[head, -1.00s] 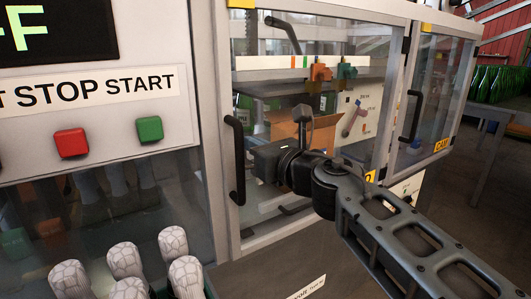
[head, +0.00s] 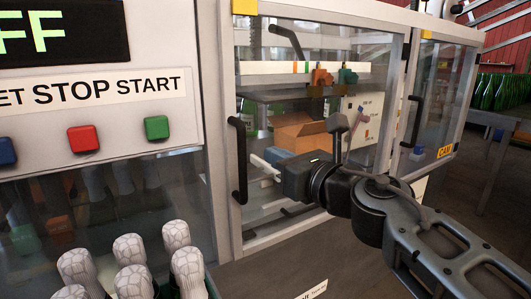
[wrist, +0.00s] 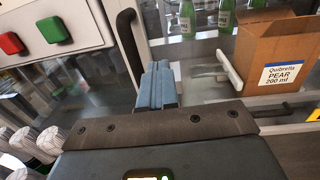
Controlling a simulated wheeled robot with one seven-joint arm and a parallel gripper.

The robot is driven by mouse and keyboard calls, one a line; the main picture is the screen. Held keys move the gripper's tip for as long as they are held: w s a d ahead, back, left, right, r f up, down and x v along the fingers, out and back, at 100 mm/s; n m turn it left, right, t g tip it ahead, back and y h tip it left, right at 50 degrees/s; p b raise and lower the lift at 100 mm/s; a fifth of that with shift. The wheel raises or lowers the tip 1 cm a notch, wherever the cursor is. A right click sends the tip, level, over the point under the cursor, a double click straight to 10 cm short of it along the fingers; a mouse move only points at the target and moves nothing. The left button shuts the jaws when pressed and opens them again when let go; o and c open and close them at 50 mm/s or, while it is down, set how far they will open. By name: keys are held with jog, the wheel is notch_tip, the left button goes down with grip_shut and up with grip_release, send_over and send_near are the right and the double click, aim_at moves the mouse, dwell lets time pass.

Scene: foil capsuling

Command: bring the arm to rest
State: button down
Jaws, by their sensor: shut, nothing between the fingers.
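My gripper (wrist: 155,72) is shut, with its two blue-grey fingers together and nothing between them. In the wrist view the fingers point at the machine front, just beside the lower part of a black door handle (wrist: 130,45). In the head view my arm reaches in from the lower right, and the gripper end is in front of the glazed door, to the right of that handle (head: 238,160). I cannot tell the exact gap between the fingers and the door.
A control panel with red (head: 83,139) and green (head: 156,128) buttons is at the left. White-capped bottles (head: 130,250) stand below it, near the front. A cardboard box (head: 300,135) sits behind the glass. Green bottles (head: 492,92) stand on a table at the far right.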

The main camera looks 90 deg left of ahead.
jog(key=v, duration=0.6)
jog(key=shift+d+b, duration=0.2)
jog(key=shift+b, duration=0.1)
jog(key=shift+s+f, duration=0.1)
jog(key=shift+s, duration=0.05)
